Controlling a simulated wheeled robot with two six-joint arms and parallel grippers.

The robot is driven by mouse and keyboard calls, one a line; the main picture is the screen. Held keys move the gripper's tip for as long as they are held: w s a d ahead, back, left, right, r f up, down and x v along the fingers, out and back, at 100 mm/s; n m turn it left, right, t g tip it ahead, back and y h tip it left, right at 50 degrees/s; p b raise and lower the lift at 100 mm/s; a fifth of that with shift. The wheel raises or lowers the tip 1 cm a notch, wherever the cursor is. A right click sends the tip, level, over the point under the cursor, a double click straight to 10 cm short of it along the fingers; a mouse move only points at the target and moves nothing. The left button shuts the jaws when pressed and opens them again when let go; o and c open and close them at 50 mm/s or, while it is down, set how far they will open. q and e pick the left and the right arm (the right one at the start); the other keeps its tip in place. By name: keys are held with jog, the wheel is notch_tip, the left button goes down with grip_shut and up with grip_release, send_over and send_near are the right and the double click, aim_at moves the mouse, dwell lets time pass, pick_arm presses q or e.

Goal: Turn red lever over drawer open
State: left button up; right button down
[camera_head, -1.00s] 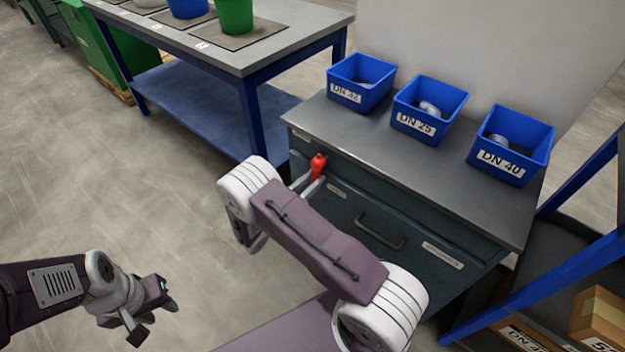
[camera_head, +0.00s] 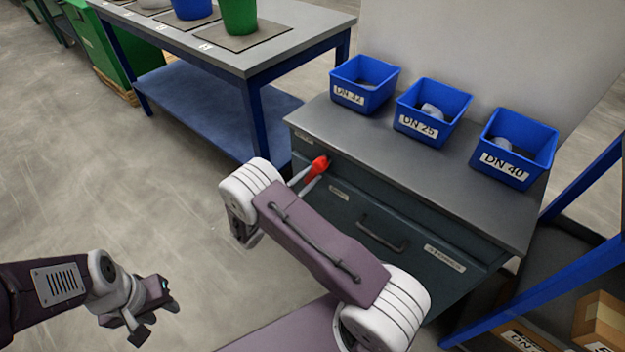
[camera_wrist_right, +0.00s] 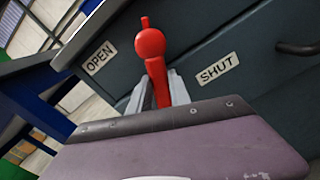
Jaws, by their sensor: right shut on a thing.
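The red lever (camera_head: 317,167) is on the upper front of the dark drawer cabinet, near its left corner. In the right wrist view the red lever (camera_wrist_right: 151,52) has a round knob and a shaft running down between my gripper's fingers, between the OPEN label (camera_wrist_right: 100,57) at left and the SHUT label (camera_wrist_right: 217,69) at right. My right gripper (camera_wrist_right: 158,88) is shut on the lever's shaft. The head view shows my right fingers (camera_head: 306,180) at the lever, partly hidden by my arm. My left gripper (camera_head: 155,308) hangs over bare floor at lower left, apart from everything; its fingers look spread.
A drawer handle (camera_head: 383,234) is on the cabinet front, right of the lever. Blue bins (camera_head: 366,86) stand on the cabinet top (camera_head: 400,150). A blue-framed table (camera_head: 230,50) stands behind left, and a blue rack (camera_head: 590,270) at right. Floor at left is clear.

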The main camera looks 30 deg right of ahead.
jog(key=m, duration=0.2)
jog(key=w+r+m, duration=0.1)
jog(key=m, duration=0.2)
jog(key=w+a+r+m, duration=0.1)
jog(key=m, duration=0.1)
jog(key=shift+w, duration=0.1)
jog(key=m, duration=0.1)
jog(key=r+m, duration=0.1)
jog(key=m, duration=0.1)
jog(key=shift+w+r+m+b, duration=0.2)
jog(key=shift+w+m+b, duration=0.05)
jog(key=shift+m+b, duration=0.15)
jog(key=shift+a+r+m, duration=0.1)
jog(key=shift+r+m, duration=0.5)
jog(key=shift+m, duration=0.6)
jog(key=c, duration=1.2)
grip_release()
